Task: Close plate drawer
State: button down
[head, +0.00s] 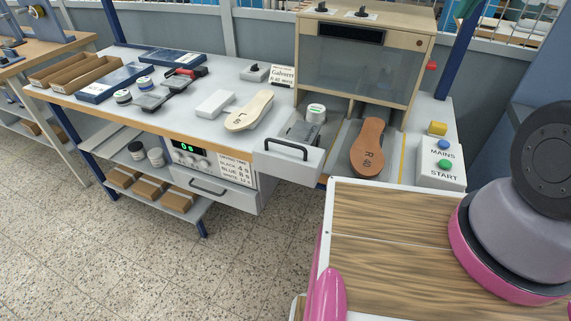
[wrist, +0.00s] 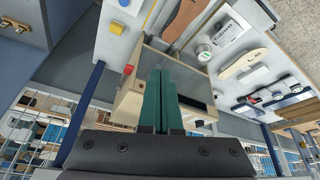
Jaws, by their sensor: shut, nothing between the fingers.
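A light grey drawer (head: 283,167) with a dark bar handle (head: 286,148) stands pulled out past the front edge of the bench, left of the brown sole. A dark grey plate (head: 303,132) shows behind its handle. A lower drawer (head: 216,190) with its own dark handle sits under the bench, below the control panel; I cannot tell whether it is fully shut. My gripper (wrist: 161,75) shows in the wrist view with its teal fingers together and empty, apart from the drawers. It is not visible in the head view.
A pale sole (head: 249,110) lies on the bench. The floor (head: 110,240) at front left is clear.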

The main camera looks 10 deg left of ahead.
jog(key=a+f+n+g+h, duration=0.1)
jog(key=a+f+n+h, duration=0.1)
jog(key=a+f+n, duration=0.75)
jog(key=n, duration=1.4)
send_over(284, 170)
jog(key=d, duration=0.5)
notch_tip(284, 170, down, 9)
jog(key=s+a+f+n, duration=0.6)
jog(key=s+f+n, duration=0.2)
jog(key=s, duration=0.2)
jog(key=shift+m+t, duration=0.25)
jog(key=shift+t, duration=0.15)
jog(key=x, duration=0.3)
jog(key=w+x, duration=0.1)
jog(key=x, duration=0.3)
jog(key=w+r+x, duration=0.1)
jog(key=x, duration=0.2)
jog(key=shift+w+d+f, duration=0.15)
jog(key=shift+w+f, duration=0.2)
jog(key=shift+w, duration=0.55)
